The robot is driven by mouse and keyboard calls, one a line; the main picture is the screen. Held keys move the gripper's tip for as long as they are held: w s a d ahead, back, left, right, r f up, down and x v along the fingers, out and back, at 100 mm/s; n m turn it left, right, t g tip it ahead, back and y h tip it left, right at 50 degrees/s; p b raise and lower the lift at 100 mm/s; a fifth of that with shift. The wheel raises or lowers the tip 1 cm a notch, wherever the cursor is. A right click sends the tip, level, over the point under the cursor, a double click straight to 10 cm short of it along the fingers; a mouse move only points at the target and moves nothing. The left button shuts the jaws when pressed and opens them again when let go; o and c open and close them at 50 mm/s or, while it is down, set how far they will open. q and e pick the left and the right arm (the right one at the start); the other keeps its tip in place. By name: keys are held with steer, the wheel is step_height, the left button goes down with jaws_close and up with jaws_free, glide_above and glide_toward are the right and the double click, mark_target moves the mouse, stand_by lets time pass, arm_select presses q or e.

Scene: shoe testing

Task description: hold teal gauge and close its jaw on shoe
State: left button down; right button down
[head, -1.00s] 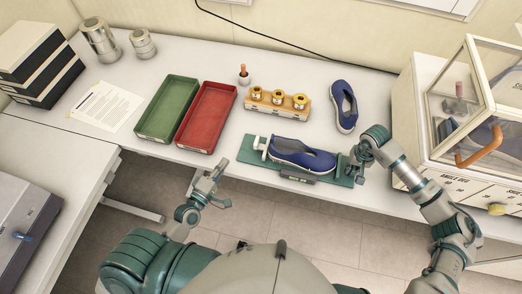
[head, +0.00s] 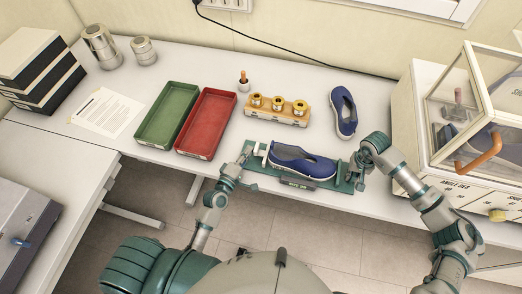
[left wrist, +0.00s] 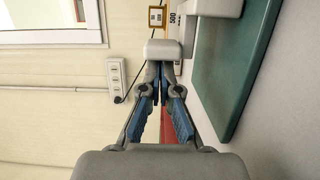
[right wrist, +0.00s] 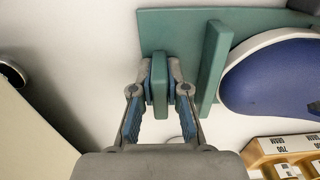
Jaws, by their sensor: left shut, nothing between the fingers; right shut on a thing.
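The teal gauge (head: 262,173) lies on the table near its front edge, with the blue shoe (head: 303,163) along it, toe to the right. My right gripper (head: 357,172) is at the gauge's right end. In the right wrist view its fingers (right wrist: 160,82) are shut on a teal tab, beside the teal upright jaw (right wrist: 213,65); the shoe's toe (right wrist: 275,75) appears close to that jaw. My left gripper (head: 243,158) is at the gauge's left end. In the left wrist view its fingers (left wrist: 160,80) are shut and empty, behind a pale block (left wrist: 163,50); contact is unclear.
Red tray (head: 207,123) and green tray (head: 167,115) stand to the left. A wooden rack of brass weights (head: 277,117) and another blue shoe (head: 344,112) are behind the gauge. A glass-fronted cabinet (head: 455,125) stands at right.

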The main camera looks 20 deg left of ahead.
arm_select(q)
steer(key=shift+d, duration=0.6)
arm_select(e)
steer(key=shift+a, duration=0.15)
arm_select(q)
steer(key=a, duration=0.4)
steer(key=shift+s+a+f, duration=0.15)
steer(key=shift+s+a, duration=0.1)
steer(key=shift+s, duration=0.05)
steer(key=v, duration=0.8)
steer(key=shift+s+a, duration=0.15)
steer(key=shift+s, duration=0.5)
arm_select(e)
steer(key=c, duration=1.1)
jaws_free()
